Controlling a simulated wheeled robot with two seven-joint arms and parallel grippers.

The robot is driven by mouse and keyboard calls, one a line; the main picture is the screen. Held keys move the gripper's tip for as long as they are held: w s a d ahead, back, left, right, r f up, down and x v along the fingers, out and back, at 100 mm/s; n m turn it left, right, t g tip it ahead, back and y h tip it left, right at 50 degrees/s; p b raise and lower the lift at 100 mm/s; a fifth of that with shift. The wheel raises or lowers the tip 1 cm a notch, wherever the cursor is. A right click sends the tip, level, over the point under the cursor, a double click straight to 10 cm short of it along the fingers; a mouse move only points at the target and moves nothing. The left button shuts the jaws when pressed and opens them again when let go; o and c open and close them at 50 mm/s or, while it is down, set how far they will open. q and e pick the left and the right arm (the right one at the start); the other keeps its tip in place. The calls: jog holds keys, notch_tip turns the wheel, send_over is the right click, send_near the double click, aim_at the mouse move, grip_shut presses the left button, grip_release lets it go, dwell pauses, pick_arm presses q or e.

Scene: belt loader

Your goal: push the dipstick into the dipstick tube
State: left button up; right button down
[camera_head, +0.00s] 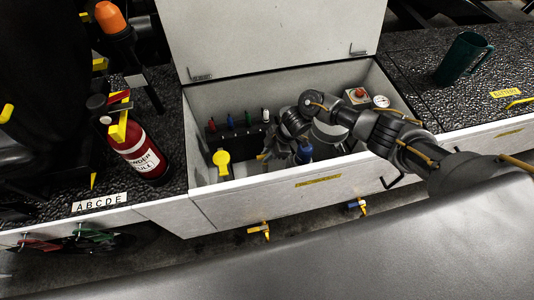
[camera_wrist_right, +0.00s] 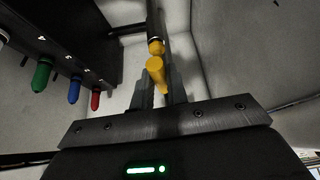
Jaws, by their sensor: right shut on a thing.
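My right gripper (camera_head: 272,150) reaches down into the open white compartment. In the right wrist view, its two fingers (camera_wrist_right: 160,88) are shut on the yellow dipstick handle (camera_wrist_right: 155,68). Just beyond the handle is a rounded yellow-orange piece (camera_wrist_right: 156,47) at the end of a dark upright tube, apparently the dipstick tube. Handle and piece nearly line up; I cannot tell whether they touch or how deep the dipstick sits. In the head view my gripper and arm hide most of the dipstick. My left gripper is not in view.
A dark panel with green, blue and red knobs (camera_wrist_right: 74,88) stands beside the gripper. A yellow cap (camera_head: 221,157) is at the compartment's left. The compartment's front wall (camera_head: 300,187) lies below my arm. A gauge (camera_head: 381,101) and red button (camera_head: 360,92) sit at the back right.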

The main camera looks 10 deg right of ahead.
jog(key=shift+f, duration=0.4)
jog(key=shift+s, duration=0.1)
jog(key=c, duration=1.3)
grip_release()
jog(key=v, duration=1)
jog(key=shift+d+r+b, duration=0.2)
jog(key=shift+r+b, duration=0.1)
jog(key=shift+r, duration=0.1)
